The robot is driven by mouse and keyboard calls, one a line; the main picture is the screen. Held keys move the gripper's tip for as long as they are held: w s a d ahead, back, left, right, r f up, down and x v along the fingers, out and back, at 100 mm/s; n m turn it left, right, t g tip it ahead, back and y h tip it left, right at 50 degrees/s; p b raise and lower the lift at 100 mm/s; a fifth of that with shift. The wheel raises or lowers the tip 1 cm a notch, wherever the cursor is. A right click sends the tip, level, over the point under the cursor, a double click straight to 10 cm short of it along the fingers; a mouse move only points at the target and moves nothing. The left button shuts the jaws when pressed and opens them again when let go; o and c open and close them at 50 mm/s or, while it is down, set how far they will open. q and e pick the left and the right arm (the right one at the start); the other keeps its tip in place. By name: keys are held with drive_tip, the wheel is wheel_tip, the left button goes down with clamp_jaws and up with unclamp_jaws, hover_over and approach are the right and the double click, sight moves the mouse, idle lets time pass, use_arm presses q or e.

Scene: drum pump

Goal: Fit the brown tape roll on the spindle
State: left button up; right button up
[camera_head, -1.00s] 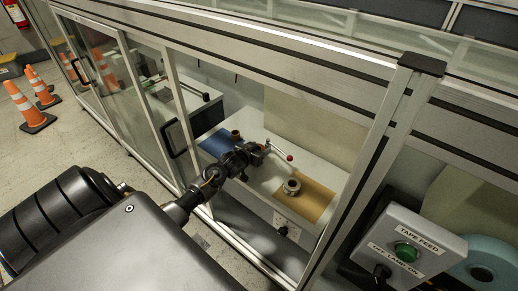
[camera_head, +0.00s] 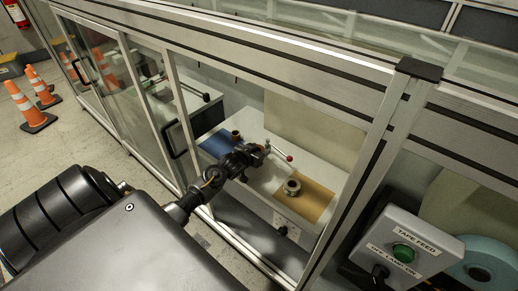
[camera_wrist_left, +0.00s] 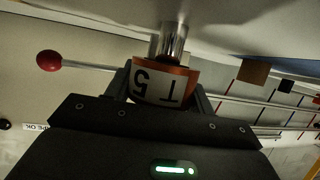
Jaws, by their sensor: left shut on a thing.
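My left gripper (camera_head: 259,152) is inside the glazed enclosure in the head view, above the pale bench between the blue mat and the tan mat. In the left wrist view my gripper (camera_wrist_left: 163,88) is shut on a brown-rimmed roll (camera_wrist_left: 163,84) with a white label marked "T 5". A shiny metal post (camera_wrist_left: 169,42) meets the roll on the side of the pale surface. I cannot tell whether the post passes into the roll or only lies in line with it. The held roll is mostly hidden in the head view. My right gripper is not in view.
A red-knobbed lever (camera_head: 289,157) sticks out beside the gripper; its knob also shows in the left wrist view (camera_wrist_left: 49,61). A metal ring-shaped part (camera_head: 292,187) sits on the tan mat (camera_head: 318,200). A brown ring (camera_head: 236,135) stands by the blue mat (camera_head: 213,145). Frame posts surround the opening.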

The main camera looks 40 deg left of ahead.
use_arm(q)
drive_tip(key=o, duration=1.1)
drive_tip(key=shift+o, duration=0.2)
